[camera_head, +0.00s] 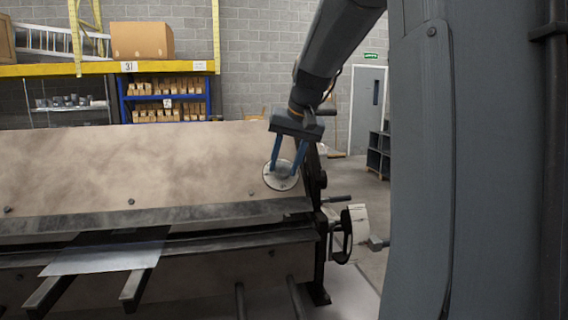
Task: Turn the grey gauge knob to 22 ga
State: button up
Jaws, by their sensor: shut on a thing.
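The gauge knob (283,170) sits at the right end of the machine's beige upper panel, in front of a round pale dial plate (269,180). My gripper (286,172) comes down from above, and its two blue fingers reach either side of the knob. The fingers are shut on the knob. The dial's markings are too small to read, so I cannot tell which gauge the knob points to. The fingers hide part of the knob and plate.
The bending machine's beige panel (130,165) fills the left. A sheet of metal (105,258) lies on its front supports. A handwheel (343,236) and a lever handle (337,199) stick out at its right end. Shelves with boxes (166,100) and a door (367,105) are behind.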

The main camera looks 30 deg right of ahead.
jog(key=m+t+y, duration=0.1)
jog(key=m, duration=0.2)
jog(key=shift+s+d+f, duration=0.1)
jog(key=shift+d, duration=0.05)
jog(key=m, duration=0.1)
jog(key=m+t+b, duration=0.1)
jog(key=m, duration=0.1)
jog(key=shift+s+f+m+y+b, duration=0.15)
jog(key=shift+m+y+b, duration=0.15)
jog(key=m+t+b, duration=0.1)
jog(key=m, duration=0.1)
jog(key=m+b, duration=0.1)
jog(key=m, duration=0.1)
jog(key=shift+s+f+t, duration=0.1)
jog(key=shift+f+t, duration=0.1)
jog(key=shift+t, duration=0.2)
jog(key=shift+s+f+m+t+b, duration=0.1)
jog(key=shift+m+t+b, duration=0.65)
jog(key=shift+m, duration=0.65)
jog(key=shift+f, duration=0.1)
jog(key=o, duration=1)
jog(key=shift+r, duration=0.2)
